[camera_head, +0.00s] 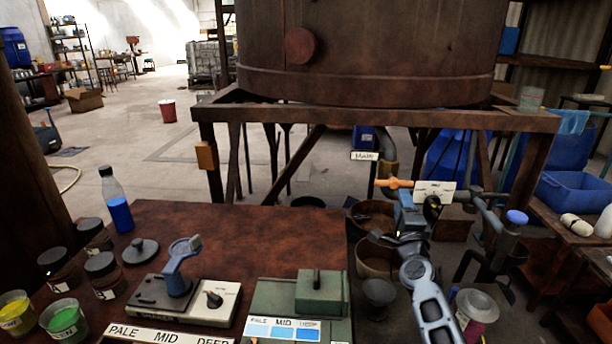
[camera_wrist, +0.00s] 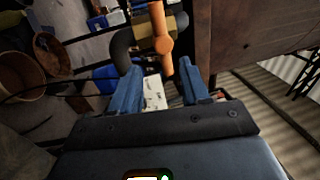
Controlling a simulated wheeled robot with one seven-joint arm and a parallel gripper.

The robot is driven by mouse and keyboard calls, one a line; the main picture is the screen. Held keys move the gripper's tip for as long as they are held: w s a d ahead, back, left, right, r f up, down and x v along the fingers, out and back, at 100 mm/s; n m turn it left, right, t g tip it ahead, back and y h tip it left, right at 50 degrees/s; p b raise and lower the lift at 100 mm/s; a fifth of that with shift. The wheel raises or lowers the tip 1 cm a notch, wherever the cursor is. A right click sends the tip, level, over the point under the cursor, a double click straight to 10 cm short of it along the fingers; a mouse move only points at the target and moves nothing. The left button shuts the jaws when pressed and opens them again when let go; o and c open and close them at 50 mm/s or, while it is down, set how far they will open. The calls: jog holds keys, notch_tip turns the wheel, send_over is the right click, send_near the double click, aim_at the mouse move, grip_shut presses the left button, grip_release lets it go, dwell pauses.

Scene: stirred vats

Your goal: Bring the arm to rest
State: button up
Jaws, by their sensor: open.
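My arm reaches up from the lower right in the head view, and my gripper (camera_head: 408,200) is by the pipework under the big vat. In the wrist view my gripper (camera_wrist: 158,80) shows two blue fingers spread apart, with nothing held between them. An orange valve handle (camera_head: 394,183) lies just beyond the fingers; it also shows in the wrist view (camera_wrist: 161,36), ahead of the fingertips. Whether a finger touches it I cannot tell. A white label card (camera_head: 434,194) hangs beside the gripper.
The rusty vat (camera_head: 370,50) stands on a frame (camera_head: 380,116) above the pipes. A brown table (camera_head: 240,235) at the left bears jars, a bottle (camera_head: 113,185), a grey-white device (camera_head: 190,300) and a green box (camera_head: 321,293). Buckets stand below and beside the arm.

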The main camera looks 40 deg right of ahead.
jog(key=s+a+f+n+t+y, duration=0.1)
jog(key=s+a+f+n+y, duration=0.15)
jog(key=s+a+n, duration=0.45)
jog(key=s+a+f+n+t+y, duration=0.1)
jog(key=s+a+f+n+y, duration=0.2)
jog(key=a, duration=0.7)
jog(key=s+a+f+n+t+y, duration=0.1)
jog(key=s+a+n+t+y, duration=0.2)
jog(key=a+n, duration=0.45)
jog(key=s+a+r+n+g+y, duration=0.1)
jog(key=s+a+r+n+y, duration=0.2)
jog(key=s+a, duration=0.5)
jog(key=s+a+r+n+g+y, duration=0.2)
jog(key=s+a+r+n+y, duration=0.2)
jog(key=s+a+n, duration=0.3)
jog(key=s+a, duration=0.2)
jog(key=a, duration=0.1)
jog(key=shift+s+a+r+n, duration=0.2)
jog(key=shift+a+r+n, duration=0.15)
jog(key=shift+r, duration=0.05)
